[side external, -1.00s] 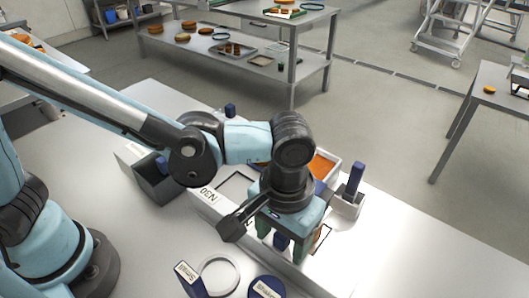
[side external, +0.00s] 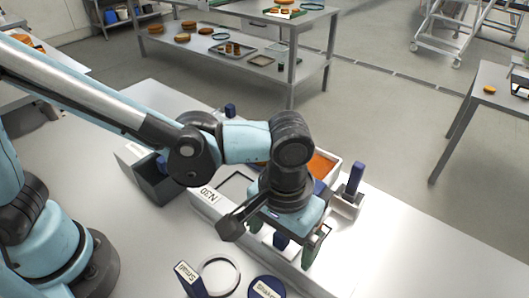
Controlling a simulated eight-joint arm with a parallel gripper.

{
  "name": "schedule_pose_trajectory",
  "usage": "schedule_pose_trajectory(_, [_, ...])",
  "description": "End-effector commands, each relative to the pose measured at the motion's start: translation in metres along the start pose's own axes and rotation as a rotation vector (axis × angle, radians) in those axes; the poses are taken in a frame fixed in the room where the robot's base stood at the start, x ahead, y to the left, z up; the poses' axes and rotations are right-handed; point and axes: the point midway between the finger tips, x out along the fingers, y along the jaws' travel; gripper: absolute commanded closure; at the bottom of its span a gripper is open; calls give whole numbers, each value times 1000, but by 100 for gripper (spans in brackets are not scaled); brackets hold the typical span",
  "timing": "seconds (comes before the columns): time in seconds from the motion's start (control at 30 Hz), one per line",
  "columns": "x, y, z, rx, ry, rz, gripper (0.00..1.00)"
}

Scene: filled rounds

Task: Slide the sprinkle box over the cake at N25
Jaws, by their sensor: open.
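My gripper (side external: 282,242) points down over the white board, with its green fingers spread wide apart. A dark blue piece (side external: 281,241) shows between the fingers. I cannot tell whether it is a handle on the sprinkle box or part of my gripper. The white board (side external: 208,203) carries an N30 label at its left end. No N25 label is readable, and my gripper and wrist cover much of the board. No cake can be made out clearly under my gripper. A pale box with orange filling (side external: 323,165) stands behind my wrist, partly hidden; I cannot tell if it is the sprinkle box.
A pale holder with an upright blue handle (side external: 355,179) stands right of my gripper. A dark grey bin (side external: 158,186) stands at the left. The table's right side is clear.

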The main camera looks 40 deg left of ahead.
Motion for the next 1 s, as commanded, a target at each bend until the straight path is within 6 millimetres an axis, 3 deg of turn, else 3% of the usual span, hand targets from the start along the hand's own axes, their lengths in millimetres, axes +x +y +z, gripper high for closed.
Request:
schedule_pose_trajectory(0.33, [-5,0,0,0,0,0,2])
schedule_pose_trajectory(1.0, [-65,0,0,0,0,0,2])
